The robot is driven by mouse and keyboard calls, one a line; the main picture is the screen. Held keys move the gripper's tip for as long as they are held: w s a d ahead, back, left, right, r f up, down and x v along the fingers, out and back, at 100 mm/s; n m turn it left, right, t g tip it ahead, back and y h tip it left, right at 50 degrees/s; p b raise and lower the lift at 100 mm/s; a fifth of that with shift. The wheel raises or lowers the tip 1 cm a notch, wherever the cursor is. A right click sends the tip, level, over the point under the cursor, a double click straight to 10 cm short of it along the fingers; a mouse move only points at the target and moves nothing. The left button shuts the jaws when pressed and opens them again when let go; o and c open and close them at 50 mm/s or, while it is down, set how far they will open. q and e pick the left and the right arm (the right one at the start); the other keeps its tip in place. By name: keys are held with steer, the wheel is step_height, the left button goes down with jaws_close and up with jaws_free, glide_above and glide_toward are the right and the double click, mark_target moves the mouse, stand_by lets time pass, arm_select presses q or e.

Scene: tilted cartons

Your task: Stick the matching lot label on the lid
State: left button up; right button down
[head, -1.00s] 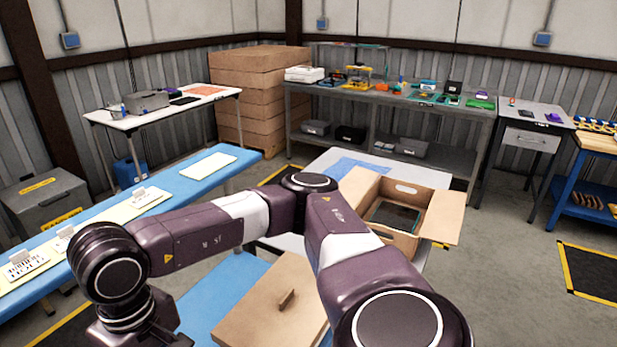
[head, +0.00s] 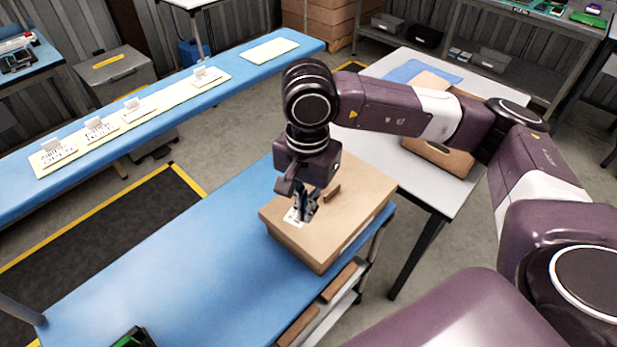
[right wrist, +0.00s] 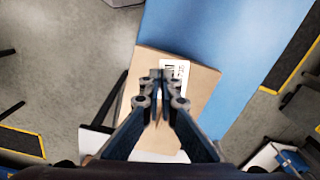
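My right gripper (head: 306,213) points down over the lid's near-left part. Its fingers are close together at a white printed label (head: 292,217), which is at or just above the lid; exact contact is hidden. In the right wrist view the label (right wrist: 178,70) lies at the fingertips (right wrist: 163,75), partly covered by them. Several other labels with upright grey tabs (head: 101,127) stand on pale sheets along the far blue table. My left gripper is out of view.
The blue bench (head: 180,270) is clear left of the carton, with a dark green-topped object (head: 132,338) at its near edge. A grey-white table (head: 440,190) with an open carton (head: 437,155) stands behind, partly covered by my right arm. An empty pale sheet (head: 269,50) lies farther along.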

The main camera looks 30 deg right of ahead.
steer(key=m, duration=0.2)
steer(key=w+m, duration=0.1)
steer(key=m, duration=0.1)
steer(key=w+m, duration=0.1)
steer(key=m, duration=0.1)
steer(key=shift+w+p, duration=0.1)
steer(key=shift+p, duration=0.25)
steer(key=m, duration=0.2)
steer(key=w+m, duration=0.1)
steer(key=shift+d+f+m, duration=0.15)
steer(key=shift+d+m, duration=0.1)
steer(key=shift+m, duration=0.15)
steer(key=shift+w+d+f+m, duration=0.85)
steer(key=shift+f+m, duration=0.95)
steer(key=shift+m, duration=3.05)
steer(key=shift+w+d+f+m, duration=0.6)
steer(key=shift+w+f+m, duration=0.85)
steer(key=shift+m, duration=3.35)
steer(key=shift+w+d+f+m, duration=0.7)
steer(key=shift+f+m, duration=1.4)
steer(key=shift+m, duration=2.75)
steer(key=shift+f+b, duration=0.2)
steer(key=shift+b, duration=0.25)
